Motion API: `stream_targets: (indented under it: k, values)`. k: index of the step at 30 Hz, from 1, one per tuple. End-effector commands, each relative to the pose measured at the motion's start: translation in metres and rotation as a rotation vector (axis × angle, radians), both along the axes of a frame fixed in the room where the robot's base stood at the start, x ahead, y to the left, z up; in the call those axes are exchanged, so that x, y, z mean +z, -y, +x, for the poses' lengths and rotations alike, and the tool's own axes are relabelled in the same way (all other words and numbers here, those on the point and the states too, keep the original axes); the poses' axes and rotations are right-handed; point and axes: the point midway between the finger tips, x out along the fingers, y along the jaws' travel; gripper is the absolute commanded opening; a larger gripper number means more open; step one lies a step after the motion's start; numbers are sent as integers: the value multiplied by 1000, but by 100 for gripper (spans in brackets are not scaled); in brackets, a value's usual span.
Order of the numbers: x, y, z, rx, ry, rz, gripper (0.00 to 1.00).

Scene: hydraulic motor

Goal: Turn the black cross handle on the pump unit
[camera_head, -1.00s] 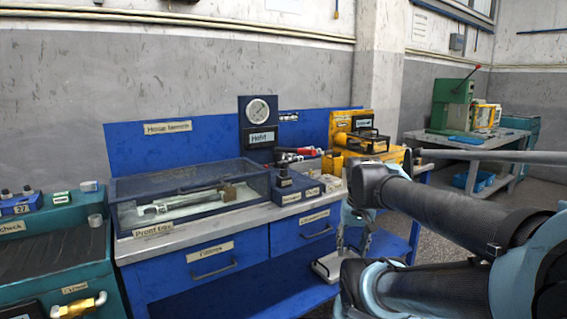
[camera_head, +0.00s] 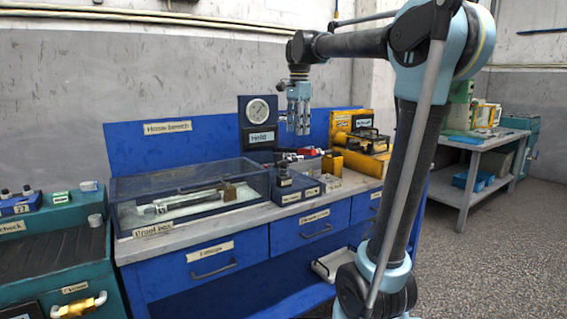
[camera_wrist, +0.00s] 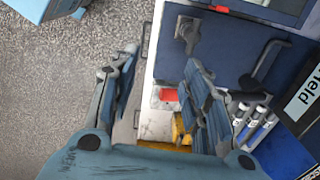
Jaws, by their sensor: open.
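The pump unit (camera_head: 290,188) is a small dark blue block on the bench top, right of the clear-lidded box. A black handle (camera_head: 284,169) stands on top of it. In the wrist view a dark cross-shaped handle (camera_wrist: 187,33) shows on a dark blue surface, just beyond the fingers. My gripper (camera_head: 299,132) hangs pointing down above the bench, in front of the gauge panel and clear of the handle. In the wrist view my gripper (camera_wrist: 163,60) has its two fingers spread with nothing between them.
The gauge panel (camera_head: 258,110) stands behind the pump unit. Red-handled fittings (camera_head: 308,151) and a yellow unit (camera_head: 362,163) are to the right. The clear-lidded box (camera_head: 140,205) is on the left. The floor (camera_head: 490,270) at right is open.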

Motion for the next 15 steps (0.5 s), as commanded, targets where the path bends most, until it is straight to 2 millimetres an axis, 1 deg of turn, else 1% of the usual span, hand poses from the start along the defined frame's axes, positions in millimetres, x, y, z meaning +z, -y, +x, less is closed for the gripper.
stream_targets:
  k: [1, 3, 6, 11, 15]
  values:
    - [9, -13, 11, -35, -7, 0, 44]
    - [18, -25, 23, -88, -14, -2, 44]
    - [28, -39, 34, -145, -23, -4, 44]
    - [34, -50, 43, -195, -29, -7, 44]
    - [27, -52, 44, -203, -30, -7, 44]
